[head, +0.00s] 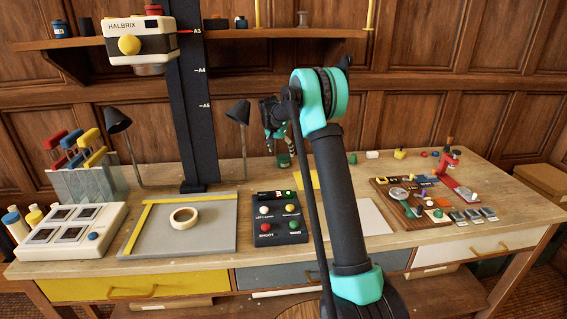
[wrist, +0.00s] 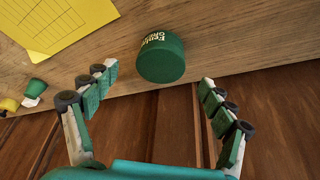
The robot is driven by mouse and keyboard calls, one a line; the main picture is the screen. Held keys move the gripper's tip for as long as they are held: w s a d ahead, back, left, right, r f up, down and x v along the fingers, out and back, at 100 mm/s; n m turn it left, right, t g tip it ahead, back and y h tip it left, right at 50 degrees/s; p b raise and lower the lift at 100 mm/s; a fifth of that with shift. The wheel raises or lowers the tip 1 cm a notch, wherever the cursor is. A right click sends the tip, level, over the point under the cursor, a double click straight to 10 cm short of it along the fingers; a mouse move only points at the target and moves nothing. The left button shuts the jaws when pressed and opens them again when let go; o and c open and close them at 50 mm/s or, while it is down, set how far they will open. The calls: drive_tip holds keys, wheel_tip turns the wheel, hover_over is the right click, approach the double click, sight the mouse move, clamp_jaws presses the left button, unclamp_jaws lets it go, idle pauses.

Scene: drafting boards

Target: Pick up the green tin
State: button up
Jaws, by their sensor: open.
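The green tin (wrist: 161,60) is a round, dark green tin with yellowish lettering, standing on the wooden desk top in the wrist view. In the head view the green tin (head: 283,160) shows just below my gripper (head: 283,142), near the back of the desk. In the wrist view my gripper (wrist: 158,88) is open, with its two fingers spread to the left and right of the tin's near side. The fingers look apart from the tin and nothing is between them. My arm hides part of the desk in the head view.
A yellow sheet (wrist: 62,30) lies left of the tin in the wrist view, with a small green item (wrist: 36,86) near the edge. In the head view a black button box (head: 279,219) and a lamp (head: 239,113) stand nearby. Wood panelling rises behind the desk.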

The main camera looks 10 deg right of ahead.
sight(283, 157)
drive_tip(key=shift+x, duration=3.25)
drive_tip(key=shift+c, duration=0.3)
drive_tip(key=c, duration=1.3)
drive_tip(key=shift+r, duration=0.15)
